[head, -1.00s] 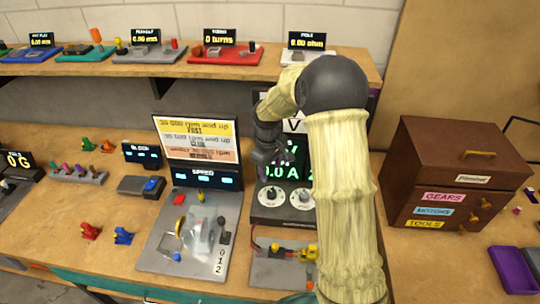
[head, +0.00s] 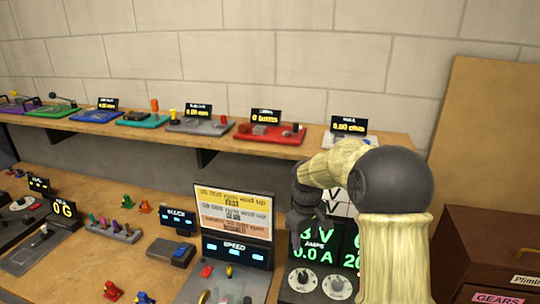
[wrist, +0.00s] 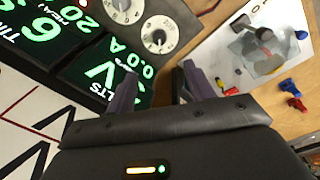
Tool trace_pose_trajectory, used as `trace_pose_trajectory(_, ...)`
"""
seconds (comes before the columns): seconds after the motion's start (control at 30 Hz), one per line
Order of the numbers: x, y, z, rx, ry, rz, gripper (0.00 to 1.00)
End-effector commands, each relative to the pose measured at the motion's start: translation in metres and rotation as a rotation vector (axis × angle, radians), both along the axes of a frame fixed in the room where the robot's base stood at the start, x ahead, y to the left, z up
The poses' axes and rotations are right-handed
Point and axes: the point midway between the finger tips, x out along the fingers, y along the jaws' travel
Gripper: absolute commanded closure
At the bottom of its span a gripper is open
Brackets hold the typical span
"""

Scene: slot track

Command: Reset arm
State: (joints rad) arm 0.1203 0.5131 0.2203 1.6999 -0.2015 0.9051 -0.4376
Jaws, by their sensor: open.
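My gripper (wrist: 155,92) shows in the wrist view with its two dark fingers apart and nothing between them. In the head view my gripper (head: 300,230) is a dark shape at the end of my raised, bent arm, in front of the power supply; its fingertips are hard to make out there. The power supply (head: 318,262) has green readouts and two white dials. In the wrist view its dials (wrist: 158,38) and green display (wrist: 95,65) lie beyond the fingers. The gripper looks apart from the panel.
The speed station (head: 237,250) with its instruction board (head: 232,212) stands left of the power supply. A shelf (head: 215,135) with several small devices runs along the back. A brown drawer cabinet (head: 490,245) stands at the right. Small red and blue pieces (wrist: 290,92) lie on the bench.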

Motion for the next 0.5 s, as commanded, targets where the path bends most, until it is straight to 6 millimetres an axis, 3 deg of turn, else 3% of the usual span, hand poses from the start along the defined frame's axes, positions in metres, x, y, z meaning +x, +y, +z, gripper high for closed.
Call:
trace_pose_trajectory(0.17, -0.035, 0.002, 0.002, 0.009, -0.03, -0.086, 0.47)
trace_pose_trajectory(0.5, -0.144, -0.003, -0.003, 0.073, -0.131, -0.398, 0.47)
